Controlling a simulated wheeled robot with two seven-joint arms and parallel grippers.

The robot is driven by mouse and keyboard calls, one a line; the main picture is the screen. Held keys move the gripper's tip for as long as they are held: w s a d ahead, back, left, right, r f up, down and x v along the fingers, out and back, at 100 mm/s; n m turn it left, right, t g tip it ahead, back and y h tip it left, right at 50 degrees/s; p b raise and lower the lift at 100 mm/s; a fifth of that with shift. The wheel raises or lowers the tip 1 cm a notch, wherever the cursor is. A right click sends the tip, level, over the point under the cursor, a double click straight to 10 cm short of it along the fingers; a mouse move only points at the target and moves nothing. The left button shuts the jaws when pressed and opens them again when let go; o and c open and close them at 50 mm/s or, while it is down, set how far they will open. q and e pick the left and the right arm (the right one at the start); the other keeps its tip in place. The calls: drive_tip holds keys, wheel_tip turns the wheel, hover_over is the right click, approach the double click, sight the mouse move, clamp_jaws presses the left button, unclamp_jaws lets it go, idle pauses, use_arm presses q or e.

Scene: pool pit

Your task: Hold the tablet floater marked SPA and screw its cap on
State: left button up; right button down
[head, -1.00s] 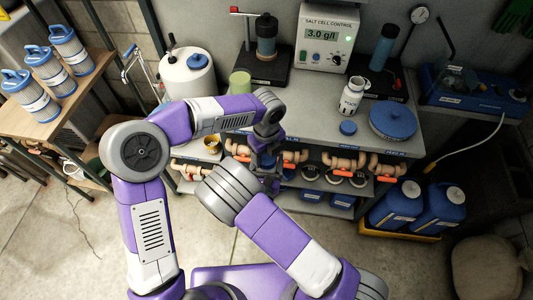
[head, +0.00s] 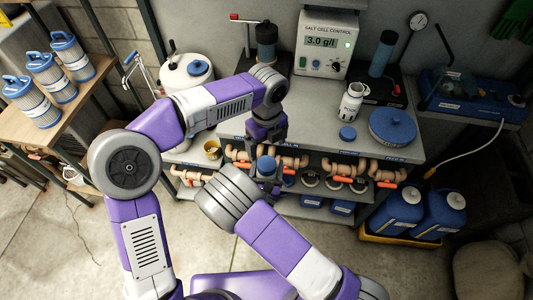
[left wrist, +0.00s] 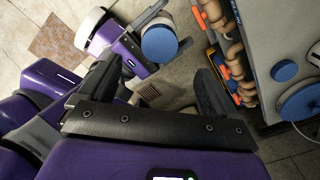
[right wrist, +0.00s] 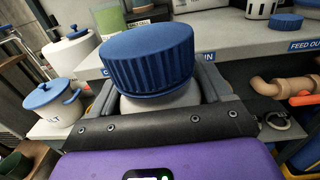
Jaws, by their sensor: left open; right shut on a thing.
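My right gripper (right wrist: 160,105) is shut on a white-bodied tablet floater (right wrist: 175,101), held in front of the bench. A ribbed blue cap (right wrist: 148,55) sits on top of it, and it also shows in the head view (head: 266,165) and the left wrist view (left wrist: 158,45). No SPA mark can be read, and I cannot tell how tightly the cap is seated. My left gripper (left wrist: 150,90) is open and empty; in the head view (head: 264,143) it is just above the cap, apart from it.
Blue jugs (head: 440,210) stand at right.

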sight(268, 159)
use_arm(q)
drive_tip(key=shift+r, duration=1.75)
drive_tip(key=a+f+n+g+h, duration=0.1)
drive_tip(key=a+f+n, duration=0.3)
drive_tip(key=f, duration=0.4)
drive_tip(key=a+f+n, duration=0.3)
drive_tip(key=f+n, duration=0.2)
drive_tip(key=f, duration=0.3)
drive_tip(key=a+f+n+g+h, duration=0.1)
drive_tip(key=a+f+n, duration=0.3)
drive_tip(key=f, duration=0.3)
use_arm(e)
drive_tip(key=shift+w+a, duration=0.1)
use_arm(q)
drive_tip(key=s+a+f+n+t+h, duration=0.2)
drive_tip(key=s+f+n, duration=1.2)
drive_tip(key=s+n, duration=0.4)
drive_tip(key=shift+n+t, duration=0.3)
drive_tip(key=shift+n, duration=0.6)
drive_tip(key=shift+w+a+r, duration=0.1)
use_arm(e)
drive_tip(key=shift+r, duration=0.15)
use_arm(q)
drive_tip(key=shift+r+p, duration=1.6)
drive_tip(key=shift+p, duration=0.1)
use_arm(e)
drive_tip(key=shift+r, duration=1.9)
